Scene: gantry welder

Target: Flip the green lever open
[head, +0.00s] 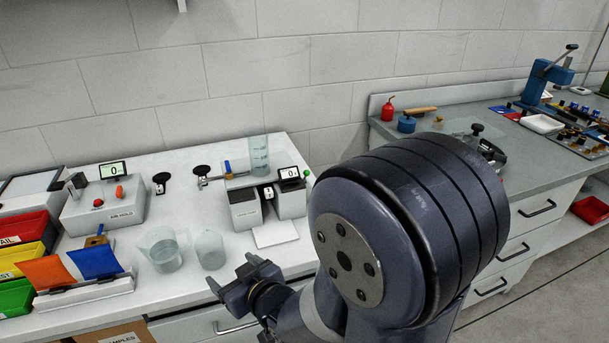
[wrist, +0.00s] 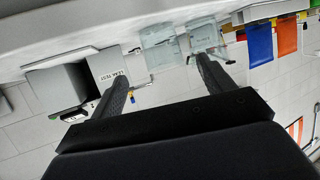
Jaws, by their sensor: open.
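A small green knob (head: 306,173), which looks like the end of the green lever, sits at the right side of the grey tester (head: 246,212), beside its small display (head: 289,173). The lever's arm is too small to make out. The tester, labelled LEAK TEST, also shows upside down in the wrist view (wrist: 60,85); I cannot make out the green knob there. My gripper (head: 237,277) is open and empty, over the bench's front edge, in front of and left of the knob. Its two fingers (wrist: 160,70) are spread wide in the wrist view.
Two clear beakers (head: 164,250) (head: 210,249) stand on the bench beyond my gripper. A clear cylinder (head: 259,156) and a blue-handled valve (head: 228,168) are at the tester's back. A white air-hold box (head: 103,205) and colored bins (head: 20,262) are left. My arm covers the right foreground.

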